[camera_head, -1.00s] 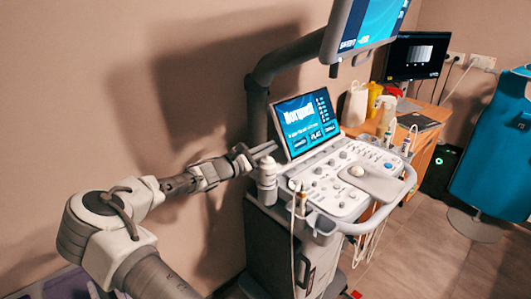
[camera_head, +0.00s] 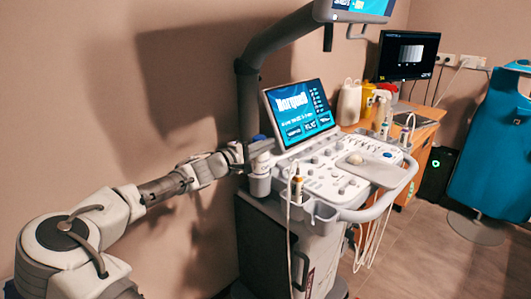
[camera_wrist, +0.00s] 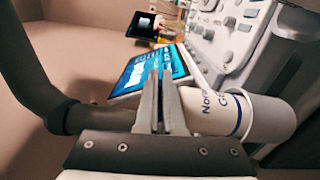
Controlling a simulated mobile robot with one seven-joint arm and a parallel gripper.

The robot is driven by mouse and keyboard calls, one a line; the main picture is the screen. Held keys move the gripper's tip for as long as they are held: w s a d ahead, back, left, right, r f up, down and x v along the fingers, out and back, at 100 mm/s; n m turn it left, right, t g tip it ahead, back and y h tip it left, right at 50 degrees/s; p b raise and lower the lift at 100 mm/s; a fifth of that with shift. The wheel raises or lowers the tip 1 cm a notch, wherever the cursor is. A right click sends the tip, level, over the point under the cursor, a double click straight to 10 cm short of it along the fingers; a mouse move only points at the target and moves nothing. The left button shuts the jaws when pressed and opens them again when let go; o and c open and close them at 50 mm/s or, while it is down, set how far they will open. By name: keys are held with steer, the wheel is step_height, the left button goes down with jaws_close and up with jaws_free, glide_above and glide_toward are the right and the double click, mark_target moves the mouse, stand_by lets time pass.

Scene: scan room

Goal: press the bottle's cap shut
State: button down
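The white bottle (camera_head: 260,183) stands upright in a holder at the left edge of the ultrasound console. In the wrist view the bottle (camera_wrist: 215,112) lies sideways in the picture, with blue lettering and its lower end in the holder. A small blue part, apparently the cap (camera_head: 258,138), shows at its top in the head view; whether it is open or closed I cannot tell. My gripper (camera_head: 262,147) is at the bottle's top. In the wrist view my gripper's fingers (camera_wrist: 161,75) are together with nothing seen between them, hiding the bottle's top end; contact is unclear.
The console's tilted touchscreen (camera_head: 299,112) stands close to the right of my gripper, and a dark monitor column (camera_head: 249,95) rises behind it. The control panel (camera_head: 345,165) spreads to the right. A probe (camera_head: 297,190) with a cable hangs at the front. The wall is at left.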

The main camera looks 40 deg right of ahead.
steer(key=shift+f+m+b, duration=0.25)
steer(key=shift+m+b, duration=0.35)
steer(key=c, duration=1)
jaws_free()
